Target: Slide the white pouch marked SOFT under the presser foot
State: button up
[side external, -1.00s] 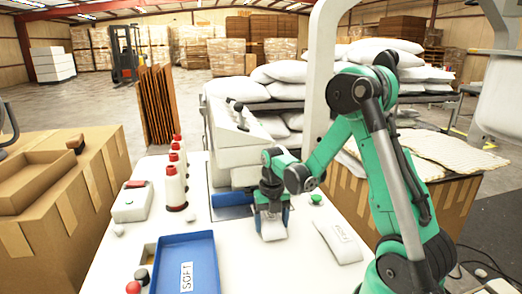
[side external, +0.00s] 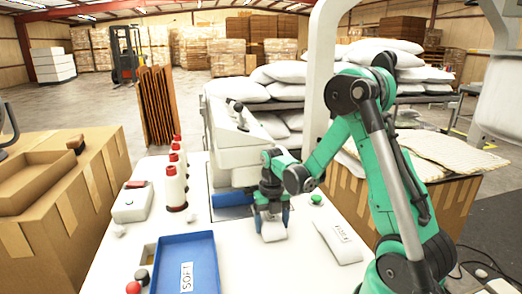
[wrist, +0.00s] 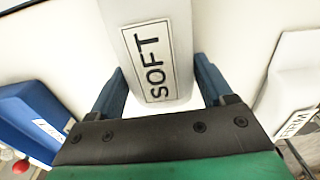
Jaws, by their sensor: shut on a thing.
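The white pouch marked SOFT (wrist: 152,60) lies between the two blue fingers of my gripper (wrist: 160,82) in the wrist view, its black-lettered label facing up. In the side view, my gripper (side external: 271,212) is low over the white table and shut on this pouch (side external: 273,231), whose near end sticks out below the fingers. The white sewing machine (side external: 232,150) stands just behind and to the left of my gripper. Its presser foot cannot be made out in either view.
A second white pouch, marked FIRM in the wrist view (wrist: 290,82), lies right of my gripper (side external: 338,240). A blue tray labelled SOFT (side external: 187,250) is at the front left. Red-capped spools (side external: 174,185) stand left of the machine. A green button (side external: 317,199) is at right.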

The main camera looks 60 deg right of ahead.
jog(key=shift+w+d+f, duration=0.2)
jog(key=shift+w+d, duration=0.45)
jog(key=shift+d, duration=0.05)
jog(key=o, duration=1.2)
jog(key=shift+c, duration=0.2)
jog(key=shift+s+a+r, duration=0.25)
jog(key=shift+r, duration=0.75)
jog(key=shift+s+a+r, duration=0.25)
jog(key=shift+a+r, duration=0.05)
jog(key=shift+r, duration=0.7)
jog(key=shift+s+a+r, duration=0.25)
jog(key=shift+r, duration=0.75)
jog(key=shift+a, duration=0.1)
jog(key=shift+a+r+m, duration=0.2)
jog(key=shift+m, duration=0.2)
jog(key=a+r+m+t, duration=0.3)
jog(key=a+m, duration=0.4)
jog(key=m, duration=0.6)
jog(key=s+a+r+m+t, duration=0.1)
jog(key=a+r+m+t, duration=0.3)
jog(key=m, duration=0.9)
jog(key=a, duration=0.3)
jog(key=shift+s+a, duration=0.15)
jog(key=shift+a, duration=0.2)
